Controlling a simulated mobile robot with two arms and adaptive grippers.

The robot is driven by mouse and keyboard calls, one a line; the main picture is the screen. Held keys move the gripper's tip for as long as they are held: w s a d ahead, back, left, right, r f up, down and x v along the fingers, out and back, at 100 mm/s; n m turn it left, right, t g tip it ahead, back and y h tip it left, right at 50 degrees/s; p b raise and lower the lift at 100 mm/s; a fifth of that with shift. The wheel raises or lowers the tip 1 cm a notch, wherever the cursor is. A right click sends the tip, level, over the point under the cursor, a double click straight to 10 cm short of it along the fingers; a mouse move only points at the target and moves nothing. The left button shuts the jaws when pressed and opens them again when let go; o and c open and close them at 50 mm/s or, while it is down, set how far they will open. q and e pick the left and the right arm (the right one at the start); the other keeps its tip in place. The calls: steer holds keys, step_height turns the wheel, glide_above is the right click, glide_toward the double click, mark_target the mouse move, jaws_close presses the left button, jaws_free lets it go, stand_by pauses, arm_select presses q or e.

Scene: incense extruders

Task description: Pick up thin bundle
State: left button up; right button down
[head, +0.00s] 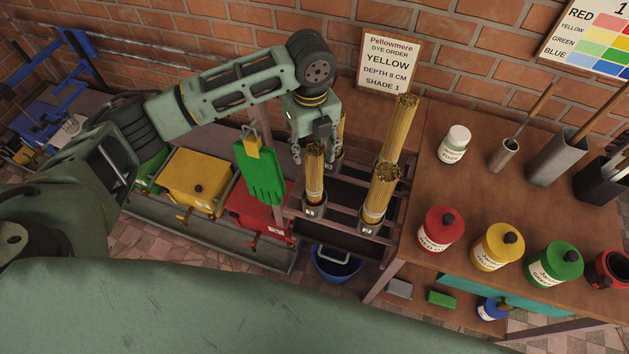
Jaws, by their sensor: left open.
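Several bundles of yellow sticks stand upright in grey cups in a dark rack (388,232). The front-left bundle (315,178) is fairly slim. Another narrow bundle (341,127) stands behind it, partly hidden by my gripper. A thicker bundle (380,192) is at front right, and a tall one (398,130) is behind that. Which one is the thin bundle I cannot tell for certain. My left gripper (310,148) is open, pointing down at the top of the front-left bundle; its fingers are partly hidden, and contact cannot be told. My right gripper is not in view.
A green glove (259,175) hangs left of the rack. Yellow (197,185) and red (262,212) vats stand farther left. A blue bucket (335,268) is below the rack. Dye jars (440,230) and a white jar (454,146) stand on the bench to the right. A sign (389,65) is behind.

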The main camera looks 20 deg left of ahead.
mark_target(312, 171)
arm_select(q)
step_height(312, 171, down, 10)
steer(key=shift+r+p, duration=0.2)
steer(key=shift+p, duration=0.8)
jaws_close()
